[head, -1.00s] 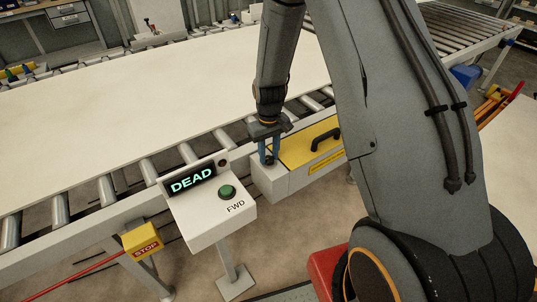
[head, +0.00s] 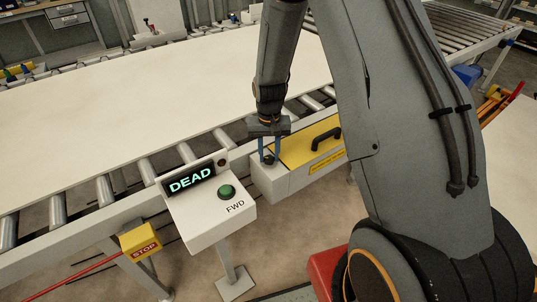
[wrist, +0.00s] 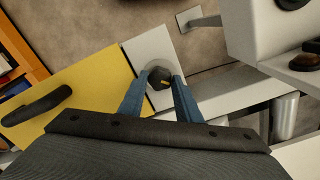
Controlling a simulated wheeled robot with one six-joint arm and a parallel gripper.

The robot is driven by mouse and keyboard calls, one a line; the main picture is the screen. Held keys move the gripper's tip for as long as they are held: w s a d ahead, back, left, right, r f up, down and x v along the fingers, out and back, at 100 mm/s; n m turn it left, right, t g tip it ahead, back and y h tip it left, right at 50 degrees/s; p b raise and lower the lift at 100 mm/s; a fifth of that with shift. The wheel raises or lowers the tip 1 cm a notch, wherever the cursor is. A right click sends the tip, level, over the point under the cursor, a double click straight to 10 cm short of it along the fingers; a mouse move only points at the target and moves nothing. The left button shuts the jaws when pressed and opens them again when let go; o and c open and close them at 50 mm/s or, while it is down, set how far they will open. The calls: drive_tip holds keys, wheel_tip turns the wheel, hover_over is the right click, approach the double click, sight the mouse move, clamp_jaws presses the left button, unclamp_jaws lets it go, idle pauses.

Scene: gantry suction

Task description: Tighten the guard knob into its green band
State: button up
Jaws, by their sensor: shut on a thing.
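The guard knob (wrist: 158,80) is small and dark with a short yellow mark. It sits on a round grey base on the pale end of the guard box, and it also shows in the head view (head: 268,160). My gripper (wrist: 160,84) points down at it with its two blue fingers on either side, shut on the knob; it is also in the head view (head: 269,158). The yellow guard cover (head: 300,148) with a black handle lies beside the knob. I cannot make out the green band in either view.
A control post (head: 210,210) with a lit "DEAD" display and green FWD button stands left of the guard box. A yellow STOP box (head: 141,241) is farther left. A large pale panel (head: 150,100) lies on the roller conveyor behind.

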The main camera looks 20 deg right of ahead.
sight(269, 158)
drive_tip(key=o, duration=1.1)
drive_tip(key=shift+c, duration=0.2)
drive_tip(key=shift+r, duration=0.1)
drive_tip(key=shift+r+b, duration=1.05)
drive_tip(key=shift+r, duration=2.8)
